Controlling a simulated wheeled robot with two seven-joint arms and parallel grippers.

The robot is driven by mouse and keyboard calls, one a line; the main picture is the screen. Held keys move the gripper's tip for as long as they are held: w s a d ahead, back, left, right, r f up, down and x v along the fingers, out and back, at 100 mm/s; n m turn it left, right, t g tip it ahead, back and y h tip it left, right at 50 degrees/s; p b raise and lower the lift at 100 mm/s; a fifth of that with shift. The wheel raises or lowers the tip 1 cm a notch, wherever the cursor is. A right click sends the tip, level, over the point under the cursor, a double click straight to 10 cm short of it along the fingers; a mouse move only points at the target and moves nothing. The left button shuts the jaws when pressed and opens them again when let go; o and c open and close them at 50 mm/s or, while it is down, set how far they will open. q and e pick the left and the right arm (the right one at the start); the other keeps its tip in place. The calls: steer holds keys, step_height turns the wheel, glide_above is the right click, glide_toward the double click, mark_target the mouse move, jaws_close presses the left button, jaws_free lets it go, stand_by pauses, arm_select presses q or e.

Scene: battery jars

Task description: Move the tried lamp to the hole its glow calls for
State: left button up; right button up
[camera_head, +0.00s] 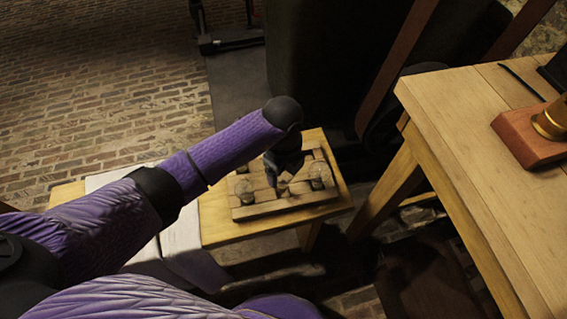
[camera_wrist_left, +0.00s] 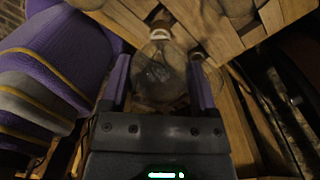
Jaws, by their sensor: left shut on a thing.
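A clear glass lamp (camera_wrist_left: 158,72) with a pale collar and a dark brownish tip sits between the two fingers of my left gripper (camera_wrist_left: 160,88) in the left wrist view. The gripper is shut on it. I see no clear glow in the glass. In the head view my left gripper (camera_head: 276,180) is low over a slatted wooden board (camera_head: 270,207) with holes. The held lamp is hard to make out there. Whether its tip touches the board I cannot tell. My right gripper is not in view.
Other glass pieces stand on the board, one at its right (camera_head: 318,176) and one at its left (camera_head: 243,191). The board lies on a small wooden table (camera_head: 215,222) with a pale cloth (camera_head: 180,240). A higher wooden table (camera_head: 470,130) at right bears a red-brown block (camera_head: 520,140) with brass.

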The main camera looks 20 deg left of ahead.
arm_select(q)
steer(key=shift+r, duration=0.15)
steer(key=shift+f, duration=0.25)
steer(key=shift+f, duration=0.3)
stand_by(0.3)
steer(key=shift+f+b, duration=0.3)
steer(key=shift+f, duration=0.3)
steer(key=shift+f+b, duration=0.3)
steer(key=shift+f, duration=0.25)
stand_by(0.3)
